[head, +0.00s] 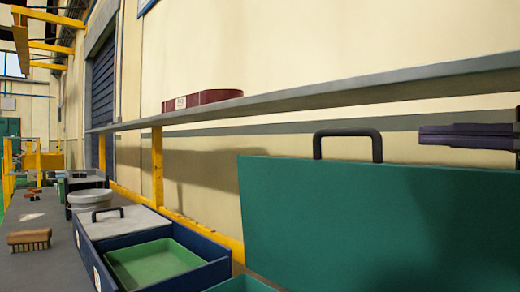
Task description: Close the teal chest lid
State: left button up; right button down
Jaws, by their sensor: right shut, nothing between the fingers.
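The teal chest lid (370,215) stands raised on the right of the head view, with a dark handle (347,133) on its upper edge. A small part of the teal chest body (238,285) shows at the bottom edge; the rest is out of frame. My right gripper (428,135) comes in from the right edge, shut and empty. It is at about the height of the handle, to its right, above the lid's top edge. I cannot tell whether it is in front of or behind the lid. My left gripper is not in view.
Left of the chest is a blue box (215,272) with a green tray (150,262) and a grey handled lid (125,223). A grey shelf (330,96) holding a maroon box (202,99) runs along the wall.

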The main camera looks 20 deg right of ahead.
aim_at(378, 133)
jog(key=p+x, duration=0.2)
jog(key=x, duration=0.6)
jog(key=shift+a+r, duration=0.1)
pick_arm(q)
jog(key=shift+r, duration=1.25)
pick_arm(e)
jog(key=shift+w+a, duration=0.25)
jog(key=shift+w, duration=0.05)
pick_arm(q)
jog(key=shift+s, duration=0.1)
